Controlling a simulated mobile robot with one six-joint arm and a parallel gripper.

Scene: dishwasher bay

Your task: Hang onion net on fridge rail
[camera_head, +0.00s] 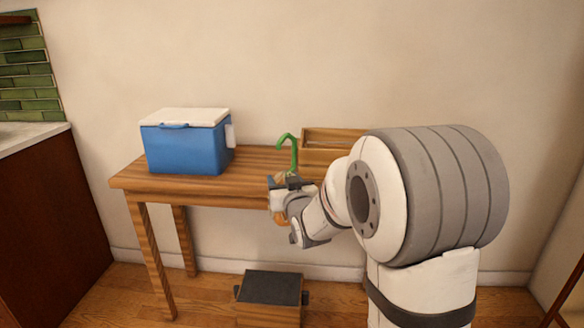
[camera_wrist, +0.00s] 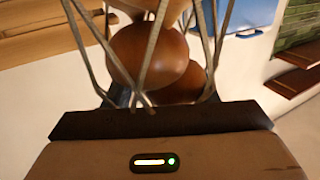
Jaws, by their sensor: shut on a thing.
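The onion net (camera_wrist: 150,52) fills the top of the wrist view, with brown onions inside pale net strands. In the head view, a little of its brown onions (camera_head: 281,217) shows just below my gripper (camera_head: 284,184). A green hook (camera_head: 287,139) stands up right above the gripper and looks like the top of the net. My gripper is shut on the net, at the front edge of the table. The fingertips are mostly hidden by my arm and the net. No fridge rail shows in either view.
A wooden table (camera_head: 150,184) stands against the wall. It carries a blue cooler (camera_head: 187,150) with a white lid at left and a wooden crate (camera_head: 322,156) behind my arm. A dark-topped box (camera_head: 270,288) is on the floor below. A counter (camera_head: 40,210) is at far left.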

